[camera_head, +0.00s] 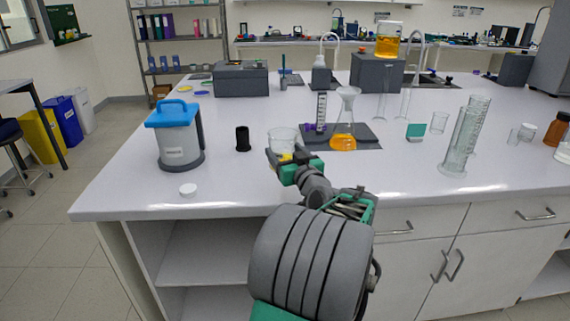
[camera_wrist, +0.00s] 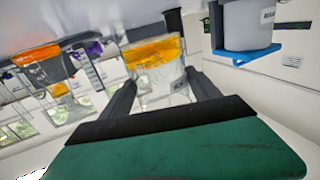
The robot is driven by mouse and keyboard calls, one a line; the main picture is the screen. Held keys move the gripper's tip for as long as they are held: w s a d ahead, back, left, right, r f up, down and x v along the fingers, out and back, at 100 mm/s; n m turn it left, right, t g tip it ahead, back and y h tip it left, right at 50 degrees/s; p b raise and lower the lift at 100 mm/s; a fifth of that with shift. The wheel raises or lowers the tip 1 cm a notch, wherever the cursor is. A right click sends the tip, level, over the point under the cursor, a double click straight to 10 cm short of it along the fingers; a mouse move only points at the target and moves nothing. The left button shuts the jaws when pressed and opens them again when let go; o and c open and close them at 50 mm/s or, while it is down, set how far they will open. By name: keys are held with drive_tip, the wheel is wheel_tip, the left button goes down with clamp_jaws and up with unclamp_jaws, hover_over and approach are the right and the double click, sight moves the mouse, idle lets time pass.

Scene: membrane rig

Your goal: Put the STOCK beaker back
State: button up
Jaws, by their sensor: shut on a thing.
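A clear glass beaker (camera_head: 282,138) with a little orange liquid is in my gripper (camera_head: 286,158), above or at the front of the white bench. In the wrist view, which looks upside down, the beaker (camera_wrist: 155,68) sits between both fingers (camera_wrist: 157,92). The fingers are shut on its sides. It bears a small dark label that I cannot read, so I cannot confirm it is STOCK. Whether its base touches the bench is hidden by my gripper. Another glass vessel with orange liquid (camera_head: 387,42) stands on a grey box (camera_head: 376,73) at the back.
A conical flask with orange liquid (camera_head: 344,122) stands on a dark mat (camera_head: 368,143) just right. A black cylinder (camera_head: 243,139) and blue-lidded canister (camera_head: 180,140) stand left. A white cap (camera_head: 188,190) lies in front. Tall glass cylinders (camera_head: 458,145) stand right. Bench surface between is clear.

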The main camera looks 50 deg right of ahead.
drive_tip(key=shift+w+d+f, duration=0.2)
drive_tip(key=shift+w+f, duration=0.05)
drive_tip(key=shift+f, duration=0.05)
drive_tip(key=shift+w+d+f, duration=0.1)
drive_tip(key=shift+d+f, duration=0.05)
drive_tip(key=shift+f, duration=1.6)
drive_tip(key=shift+f+b, duration=0.15)
drive_tip(key=shift+b, duration=0.2)
drive_tip(key=o, duration=1.7)
drive_tip(key=shift+o, duration=0.2)
